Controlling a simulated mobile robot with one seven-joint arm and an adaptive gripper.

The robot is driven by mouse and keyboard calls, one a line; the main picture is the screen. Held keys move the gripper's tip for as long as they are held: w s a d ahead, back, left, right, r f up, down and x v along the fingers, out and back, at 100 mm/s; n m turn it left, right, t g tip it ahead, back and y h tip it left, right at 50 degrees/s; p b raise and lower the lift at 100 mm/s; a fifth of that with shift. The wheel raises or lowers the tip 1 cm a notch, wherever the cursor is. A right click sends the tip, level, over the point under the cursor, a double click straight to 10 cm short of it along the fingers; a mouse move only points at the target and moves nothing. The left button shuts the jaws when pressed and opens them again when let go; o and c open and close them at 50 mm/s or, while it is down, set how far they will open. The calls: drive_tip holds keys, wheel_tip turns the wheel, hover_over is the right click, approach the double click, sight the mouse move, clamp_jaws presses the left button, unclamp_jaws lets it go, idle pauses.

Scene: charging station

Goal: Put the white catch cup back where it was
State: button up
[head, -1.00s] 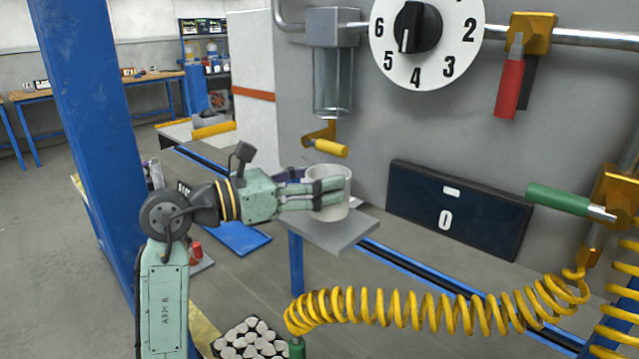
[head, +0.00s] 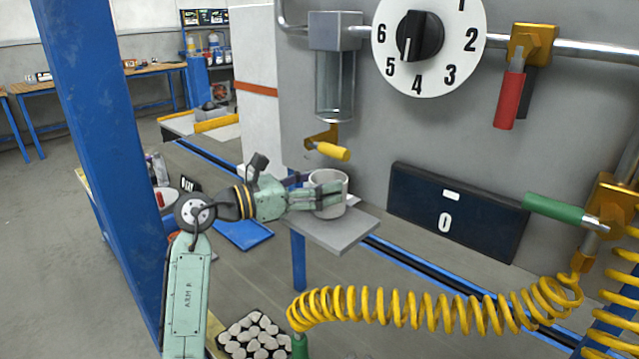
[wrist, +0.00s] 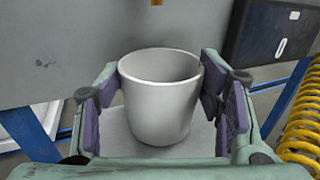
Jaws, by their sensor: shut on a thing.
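The white catch cup (head: 330,208) is upright at the small grey shelf (head: 352,230), below the yellow-handled drain valve (head: 331,150) and the clear filter bowl (head: 335,88). My gripper (head: 325,197) comes in from the left and is shut on the cup. In the wrist view the cup (wrist: 160,98) stands between my two purple-padded fingers (wrist: 162,105), with its open rim facing up and its inside looking empty. The shelf surface (wrist: 118,140) shows under it. I cannot tell whether the cup's base touches the shelf.
A dark display panel reading 0 (head: 455,212) is on the wall to the right. A coiled yellow hose (head: 430,310) hangs in front. A blue post (head: 95,150) stands left of my arm. A tray of pale lumps (head: 255,335) is below. A blue mat (head: 243,234) lies behind my arm.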

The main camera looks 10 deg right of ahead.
drive_tip(key=shift+f, duration=0.1)
drive_tip(key=o, duration=1.1)
drive_tip(key=shift+o, duration=0.2)
drive_tip(key=shift+a, duration=0.3)
drive_tip(key=b+v, duration=0.2)
drive_tip(key=v, duration=0.9)
drive_tip(key=shift+s+a+r, duration=0.2)
